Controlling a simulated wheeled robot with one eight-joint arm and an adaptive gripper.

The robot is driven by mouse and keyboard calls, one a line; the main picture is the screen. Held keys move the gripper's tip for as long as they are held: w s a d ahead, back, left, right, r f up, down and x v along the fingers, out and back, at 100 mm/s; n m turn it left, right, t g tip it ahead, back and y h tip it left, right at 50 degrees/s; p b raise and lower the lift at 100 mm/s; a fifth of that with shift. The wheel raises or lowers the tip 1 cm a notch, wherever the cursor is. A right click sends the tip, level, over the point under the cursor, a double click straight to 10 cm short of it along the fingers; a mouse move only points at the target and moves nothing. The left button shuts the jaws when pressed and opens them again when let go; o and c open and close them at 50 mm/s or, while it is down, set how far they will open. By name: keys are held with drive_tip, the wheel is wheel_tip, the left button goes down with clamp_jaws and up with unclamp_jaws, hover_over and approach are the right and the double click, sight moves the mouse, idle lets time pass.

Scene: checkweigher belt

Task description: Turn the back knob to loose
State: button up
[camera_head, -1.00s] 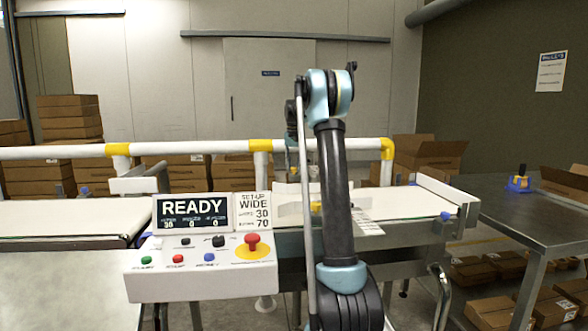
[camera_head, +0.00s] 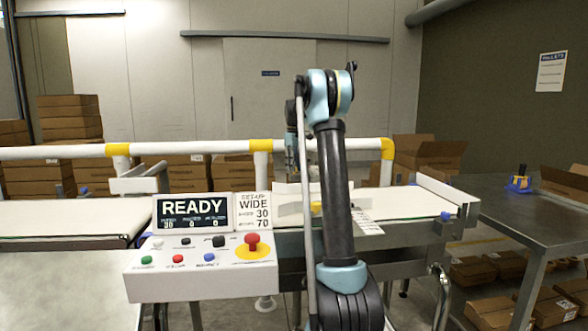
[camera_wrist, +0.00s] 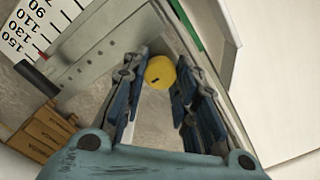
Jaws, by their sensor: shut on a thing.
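A round yellow knob (camera_wrist: 160,72) with a small dark mark shows in the wrist view, beside a grey metal rail. My gripper (camera_wrist: 163,66) has a finger on each side of the knob and is shut on it. In the head view my gripper (camera_head: 292,160) hangs over the belt, partly hidden behind my own arm. A small yellow spot (camera_head: 316,207) shows at the belt's near side by my arm; I cannot tell whether it is the same knob.
A white scale (camera_wrist: 40,25) with a red pointer lies beside the rail. The control panel (camera_head: 200,273) with coloured buttons stands at front left, its screen (camera_head: 192,212) reading READY. A white and yellow guard rail (camera_head: 200,147) runs behind the belt (camera_head: 412,203). A metal table (camera_head: 490,195) stands right.

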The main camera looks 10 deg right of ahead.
drive_tip(key=n, duration=0.6)
drive_tip(key=shift+w, duration=0.1)
drive_tip(key=shift+n, duration=0.4)
drive_tip(key=o, duration=1.1)
wheel_tip(320, 180, up, 12)
drive_tip(key=shift+f, duration=0.1)
idle(0.3)
